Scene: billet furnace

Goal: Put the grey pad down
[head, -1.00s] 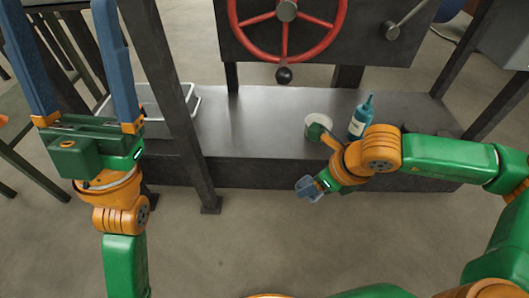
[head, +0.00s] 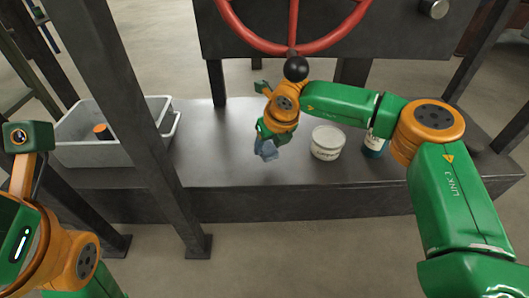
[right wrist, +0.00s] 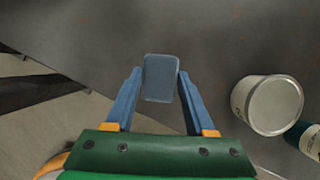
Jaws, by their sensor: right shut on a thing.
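The grey pad (right wrist: 160,78) is a small blue-grey block with rounded corners, held between the two blue fingertips of my right gripper (right wrist: 158,88) in the right wrist view. In the head view my right gripper (head: 267,151) points down over the dark metal bench (head: 225,150), left of a white tub. The pad is hard to tell from the fingers there. I cannot tell how high it is over the bench, or whether it touches it. Of my left gripper, only part of the green body shows at the left edge; its fingers are out of frame.
The white tub (head: 327,142) and a teal bottle (head: 375,146) stand right of my right gripper. Grey bins (head: 100,153) are at the bench's left end, behind a dark post (head: 125,110). A red handwheel (head: 293,30) and black knob (head: 296,68) are above. Bench between post and gripper is clear.

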